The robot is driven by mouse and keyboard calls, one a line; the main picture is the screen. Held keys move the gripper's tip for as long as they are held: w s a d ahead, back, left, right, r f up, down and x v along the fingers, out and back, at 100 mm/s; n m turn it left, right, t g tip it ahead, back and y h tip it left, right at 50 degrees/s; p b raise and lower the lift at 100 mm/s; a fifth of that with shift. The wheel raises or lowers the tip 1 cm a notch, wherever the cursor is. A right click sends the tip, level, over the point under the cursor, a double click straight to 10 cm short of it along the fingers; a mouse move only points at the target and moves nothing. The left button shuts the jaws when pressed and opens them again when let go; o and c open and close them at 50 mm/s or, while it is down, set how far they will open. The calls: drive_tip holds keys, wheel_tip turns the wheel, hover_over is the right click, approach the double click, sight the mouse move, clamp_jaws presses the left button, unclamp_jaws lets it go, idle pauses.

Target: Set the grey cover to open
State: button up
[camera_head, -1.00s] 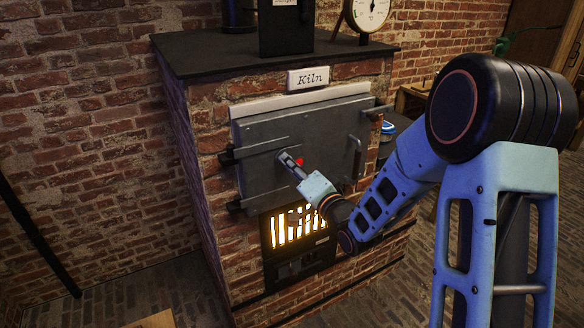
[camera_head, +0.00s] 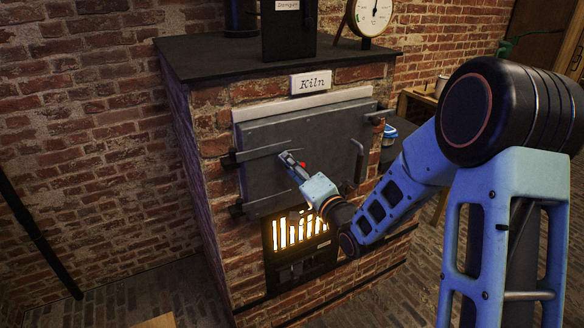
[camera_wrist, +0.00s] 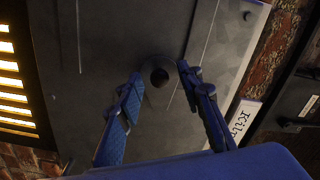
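The kiln has a broad grey metal door (camera_head: 335,128), the large grey cover in view, lying flat against the brick front and looking closed. It also fills much of the wrist view (camera_wrist: 110,35). A vertical handle (camera_head: 359,160) is at its right side. My gripper (camera_head: 289,160) is in front of the door, left of its middle. In the wrist view my gripper (camera_wrist: 160,73) is open, its two blue fingers apart. A small round knob-like part with a dark centre (camera_wrist: 159,74) shows between the fingertips. I cannot tell whether the fingers touch it.
A glowing grate (camera_head: 298,228) is below the door. Hinges (camera_head: 229,160) are on the door's left edge and a latch (camera_head: 375,119) is at upper right. A "Kiln" sign (camera_head: 311,83) is above. A dial gauge (camera_head: 372,14) stands on the black top.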

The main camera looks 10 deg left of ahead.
drive_tip(key=v, duration=0.7)
drive_tip(key=shift+s+d, duration=0.2)
drive_tip(key=shift+d, duration=0.1)
idle(0.3)
